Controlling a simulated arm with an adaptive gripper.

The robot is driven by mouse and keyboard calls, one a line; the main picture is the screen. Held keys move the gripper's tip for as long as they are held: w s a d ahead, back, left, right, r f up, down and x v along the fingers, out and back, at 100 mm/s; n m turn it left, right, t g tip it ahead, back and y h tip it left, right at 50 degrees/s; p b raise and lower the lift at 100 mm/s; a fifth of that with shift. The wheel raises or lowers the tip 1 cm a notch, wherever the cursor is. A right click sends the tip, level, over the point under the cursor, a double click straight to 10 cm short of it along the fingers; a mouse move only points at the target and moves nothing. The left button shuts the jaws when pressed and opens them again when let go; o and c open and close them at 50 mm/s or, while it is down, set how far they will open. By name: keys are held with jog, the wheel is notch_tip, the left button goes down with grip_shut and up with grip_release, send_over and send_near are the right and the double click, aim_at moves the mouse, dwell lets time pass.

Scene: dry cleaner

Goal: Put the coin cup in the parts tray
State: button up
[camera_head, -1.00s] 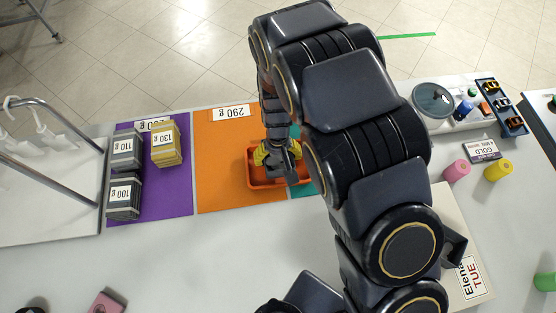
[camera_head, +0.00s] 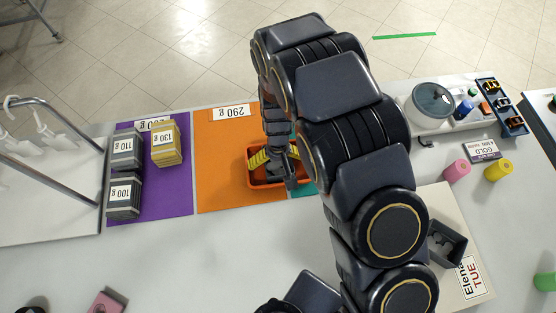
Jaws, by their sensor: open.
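No object is labelled as the coin cup. A dark grey, open square cup (camera_head: 447,243) stands on the beige board at right, partly beside my arm, and may be it. An orange tray (camera_head: 262,184) lies across the orange and teal mats and holds yellow pieces (camera_head: 258,158). A dark compartment tray (camera_head: 514,124) with small orange and dark items is at the upper right. I cannot tell for sure which is the parts tray. My gripper (camera_head: 283,178) is open, pointing down at the orange tray beside the yellow pieces; my arm hides part of it.
Grey blocks (camera_head: 124,199) and a yellow block stack (camera_head: 166,148) stand on the purple mat (camera_head: 175,198). A scale (camera_head: 433,101), pink roll (camera_head: 457,170) and yellow roll (camera_head: 498,170) are at right. A metal rack (camera_head: 62,128) is at left.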

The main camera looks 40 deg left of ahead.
aim_at(279, 166)
notch_tip(279, 166, up, 12)
dwell(0.5)
jog(key=shift+r, duration=0.1)
jog(key=w+d+r+m, duration=0.1)
jog(key=d+r+m, duration=0.1)
jog(key=d+r, duration=0.5)
jog(key=d+r+m, duration=0.2)
jog(key=d+r, duration=0.2)
jog(key=d, duration=0.5)
jog(key=s+d+r+m, duration=0.2)
jog(key=s+d+r, duration=0.1)
jog(key=s+d, duration=0.3)
jog(key=s+d+r+m+g, duration=0.1)
jog(key=s+d+r+m, duration=0.2)
jog(key=s+d, duration=0.4)
jog(key=shift+s+d+r+g, duration=0.15)
jog(key=shift+d+r+g, duration=0.15)
jog(key=shift+d, duration=0.2)
jog(key=shift+a+f, duration=0.15)
jog(key=shift+f, duration=0.05)
